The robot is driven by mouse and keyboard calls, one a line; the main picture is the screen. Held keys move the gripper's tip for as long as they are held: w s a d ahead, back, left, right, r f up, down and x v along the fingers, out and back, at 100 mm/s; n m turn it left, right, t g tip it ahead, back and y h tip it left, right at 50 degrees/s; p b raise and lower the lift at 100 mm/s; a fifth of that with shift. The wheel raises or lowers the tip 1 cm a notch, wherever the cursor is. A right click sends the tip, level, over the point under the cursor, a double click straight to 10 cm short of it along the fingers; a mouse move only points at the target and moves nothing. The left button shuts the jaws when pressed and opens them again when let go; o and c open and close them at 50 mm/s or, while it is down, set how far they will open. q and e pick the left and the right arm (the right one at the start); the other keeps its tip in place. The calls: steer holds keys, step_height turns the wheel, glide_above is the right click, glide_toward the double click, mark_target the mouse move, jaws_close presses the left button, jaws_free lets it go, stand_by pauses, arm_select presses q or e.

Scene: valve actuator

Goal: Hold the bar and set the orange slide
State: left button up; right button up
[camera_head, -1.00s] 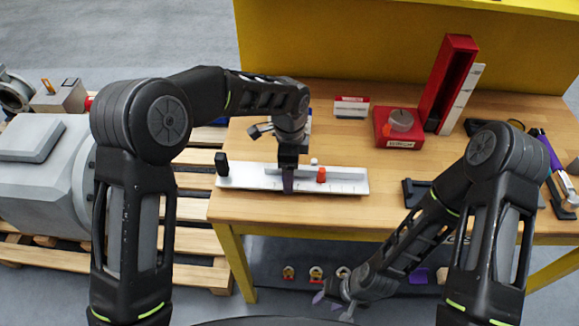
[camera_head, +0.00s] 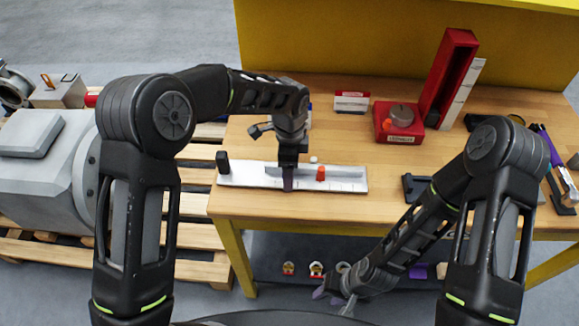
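The white bar (camera_head: 345,184) lies along the front of the wooden table, with a black block (camera_head: 222,162) at its left end. The orange slide (camera_head: 320,173) stands on the bar, right of its middle. My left gripper (camera_head: 288,180) points down at the bar, left of the orange slide, with its fingertips at the bar's front side. I cannot tell whether its fingers are closed on the bar. My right gripper (camera_head: 333,299) is low in front of the table, below the tabletop and apart from the bar. Its fingers are spread, with nothing between them.
A red box with a round knob (camera_head: 402,115), a tall red holder (camera_head: 450,75) and a small red-white box (camera_head: 352,102) stand at the back. A black bracket (camera_head: 415,188) lies right of the bar. Tools lie at the right edge. A shelf is below.

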steer(key=shift+c, duration=0.5)
stand_by(2.4)
steer(key=shift+w, duration=0.1)
steer(key=shift+c, duration=0.7)
steer(key=shift+w+r, duration=0.15)
steer(key=shift+w, duration=0.2)
steer(key=shift+c, duration=0.8)
steer(key=w+r+t, duration=0.1)
steer(key=w, duration=0.1)
steer(key=w+r+n+t+h, duration=0.1)
steer(key=w, duration=0.1)
steer(key=w+r+n, duration=0.1)
steer(key=w, duration=0.2)
steer(key=shift+a+t+h, duration=0.25)
steer(key=shift+t+h, duration=0.15)
jaws_close()
steer(key=w+a+r+n+t+h, duration=0.1)
steer(key=w+a+r+n, duration=0.1)
steer(key=r, duration=0.6)
steer(key=w+a+r+n+t+h, duration=0.1)
steer(key=w+a+r+n+t, duration=0.1)
steer(key=r, duration=0.7)
steer(key=w+a+r+n+t, duration=0.1)
steer(key=w+a+r+n, duration=0.1)
steer(key=r, duration=0.7)
steer(key=a+n, duration=0.1)
steer(key=a, duration=0.1)
steer(key=shift+w+a+r+n+h, duration=0.15)
steer(key=shift+a+r+n+h, duration=0.05)
steer(key=shift+a+n+h, duration=0.2)
